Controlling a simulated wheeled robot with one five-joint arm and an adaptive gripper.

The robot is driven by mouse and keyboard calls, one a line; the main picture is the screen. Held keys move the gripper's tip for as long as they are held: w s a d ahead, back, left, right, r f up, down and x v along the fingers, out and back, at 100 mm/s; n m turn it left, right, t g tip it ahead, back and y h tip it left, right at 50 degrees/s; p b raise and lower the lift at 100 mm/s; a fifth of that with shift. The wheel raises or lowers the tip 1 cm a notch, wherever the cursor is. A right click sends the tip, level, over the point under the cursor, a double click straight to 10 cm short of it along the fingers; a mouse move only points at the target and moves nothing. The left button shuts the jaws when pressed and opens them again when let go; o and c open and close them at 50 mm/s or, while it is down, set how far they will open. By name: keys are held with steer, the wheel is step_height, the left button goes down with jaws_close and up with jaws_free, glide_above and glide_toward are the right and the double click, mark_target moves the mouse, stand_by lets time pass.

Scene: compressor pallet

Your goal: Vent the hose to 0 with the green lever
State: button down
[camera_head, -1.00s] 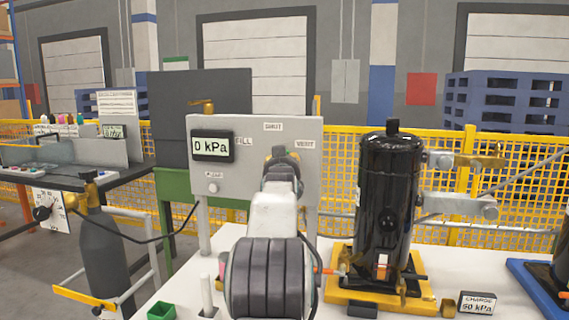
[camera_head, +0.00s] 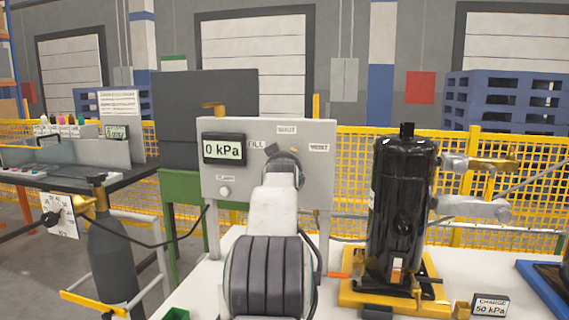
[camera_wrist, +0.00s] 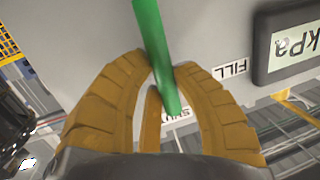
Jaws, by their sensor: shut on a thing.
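The green lever (camera_wrist: 155,50) shows in the wrist view, its free end between the tan fingers of my gripper (camera_wrist: 164,75) and over the partly hidden SHUT label. My gripper is shut on the lever. In the head view my gripper (camera_head: 277,152) is in front of the grey panel (camera_head: 222,131), below the SHUT label and left of VENT; my arm hides the lever there. The panel display (camera_head: 223,148) reads 0 kPa. The FILL label is left of my gripper in the head view.
A black compressor (camera_head: 400,210) stands upright on a yellow base right of my arm. A card (camera_head: 490,305) reads CHARGE 50 kPa. A dark cylinder (camera_head: 112,255) with a hose stands at the left. A yellow mesh fence (camera_head: 490,185) runs behind.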

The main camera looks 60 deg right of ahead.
steer(key=shift+r, duration=0.3)
steer(key=c, duration=1.5)
jaws_free()
steer(key=o, duration=0.5)
steer(key=shift+f, duration=0.2)
steer(key=shift+o, duration=0.2)
steer(key=v, duration=1.2)
steer(key=shift+s, duration=0.1)
